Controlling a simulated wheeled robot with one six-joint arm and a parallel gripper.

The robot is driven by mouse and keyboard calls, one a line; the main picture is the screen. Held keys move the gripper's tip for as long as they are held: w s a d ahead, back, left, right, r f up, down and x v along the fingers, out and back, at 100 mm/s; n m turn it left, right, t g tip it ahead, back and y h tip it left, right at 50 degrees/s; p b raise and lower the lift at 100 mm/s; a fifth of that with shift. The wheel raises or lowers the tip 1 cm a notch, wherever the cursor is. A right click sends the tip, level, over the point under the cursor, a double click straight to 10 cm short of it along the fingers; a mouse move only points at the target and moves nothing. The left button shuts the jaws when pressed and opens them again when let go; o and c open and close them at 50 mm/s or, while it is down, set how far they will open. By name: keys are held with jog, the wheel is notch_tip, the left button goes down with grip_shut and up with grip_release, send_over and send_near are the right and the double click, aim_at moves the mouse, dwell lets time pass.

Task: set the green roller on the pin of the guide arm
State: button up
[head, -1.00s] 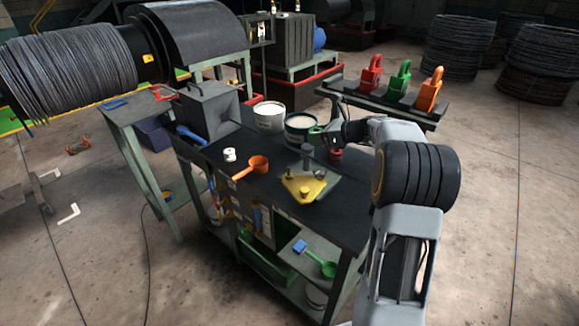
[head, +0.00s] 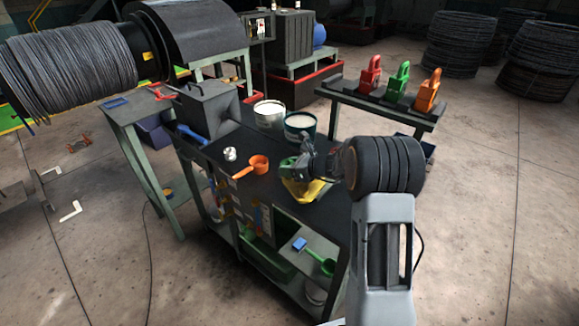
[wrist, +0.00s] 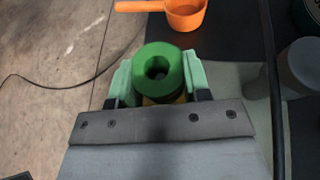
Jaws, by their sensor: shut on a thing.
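The green roller (wrist: 172,57) is held upright between the pale green fingers of my gripper (wrist: 158,78) in the wrist view, its bore facing the camera. The bore looks dark and I cannot make out a pin in it. A sliver of the yellow guide arm (wrist: 150,101) shows below the roller. In the head view my gripper (head: 297,166) is over the yellow guide arm (head: 307,192) on the bench. It hides the pin and most of the roller. I cannot tell the gap between roller and guide arm.
An orange ladle (head: 258,164) and a small white spool (head: 230,154) lie left of the guide arm. Two buckets (head: 269,113) (head: 300,124) stand behind. A grey post (wrist: 302,65) rises close to the right of my gripper in the wrist view.

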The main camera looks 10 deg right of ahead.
jog(key=shift+f, duration=0.15)
jog(key=shift+f, duration=0.15)
jog(key=o, duration=1.1)
